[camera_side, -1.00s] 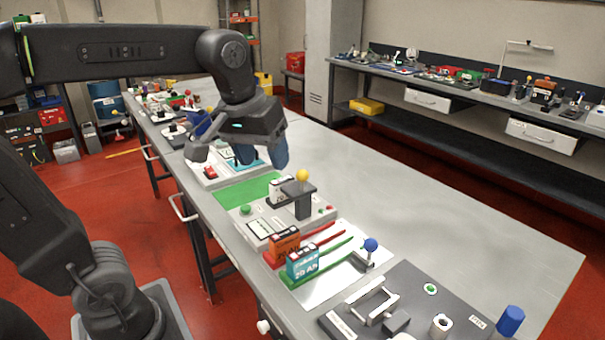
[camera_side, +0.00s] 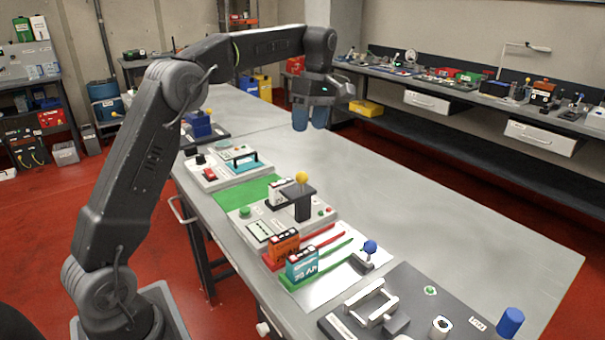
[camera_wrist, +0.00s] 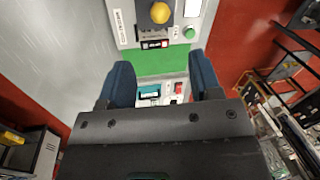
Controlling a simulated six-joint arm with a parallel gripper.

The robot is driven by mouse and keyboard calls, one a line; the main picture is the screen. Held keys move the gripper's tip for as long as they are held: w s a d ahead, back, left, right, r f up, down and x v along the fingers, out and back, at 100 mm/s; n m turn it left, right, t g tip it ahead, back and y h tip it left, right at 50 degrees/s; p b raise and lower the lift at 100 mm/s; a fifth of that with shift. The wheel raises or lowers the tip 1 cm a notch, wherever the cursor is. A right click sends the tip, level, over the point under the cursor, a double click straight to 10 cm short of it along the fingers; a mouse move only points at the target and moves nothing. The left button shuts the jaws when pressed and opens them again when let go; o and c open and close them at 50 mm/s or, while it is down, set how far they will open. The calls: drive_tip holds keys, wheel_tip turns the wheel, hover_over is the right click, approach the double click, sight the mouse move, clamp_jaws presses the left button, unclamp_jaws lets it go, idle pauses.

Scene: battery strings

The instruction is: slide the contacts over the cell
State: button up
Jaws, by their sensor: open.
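A grey test station (camera_side: 262,229) stands on the bench, with a dark block topped by a yellow knob (camera_side: 302,177). I take this block as the contact slider. A white-and-dark cell (camera_side: 277,193) stands just left of it, partly hidden behind the block; I cannot tell whether they touch. In the wrist view, the yellow knob (camera_wrist: 160,13) is at the top and the dark cell (camera_wrist: 154,44) shows below it. My gripper (camera_side: 312,118) is open and empty, fingers down, above the bench and beyond the station. Its blue fingers (camera_wrist: 160,84) frame a green mat and another panel.
An orange cell (camera_side: 285,246) and a teal cell (camera_side: 302,264) stand at the red and green rails in front. A blue-knobbed lever (camera_side: 370,247) is beside them. A green mat (camera_side: 243,194) separates the station from a switch panel (camera_side: 226,171).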

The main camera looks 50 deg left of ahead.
sight(302, 173)
drive_tip(key=f, duration=0.4)
drive_tip(key=s+f, duration=0.1)
drive_tip(key=f, duration=0.3)
drive_tip(key=s+f, duration=0.1)
drive_tip(key=f, duration=0.3)
drive_tip(key=shift+s+d+f, duration=0.25)
drive_tip(key=shift+d+f, duration=0.05)
drive_tip(key=shift+c, duration=0.2)
clamp_jaws()
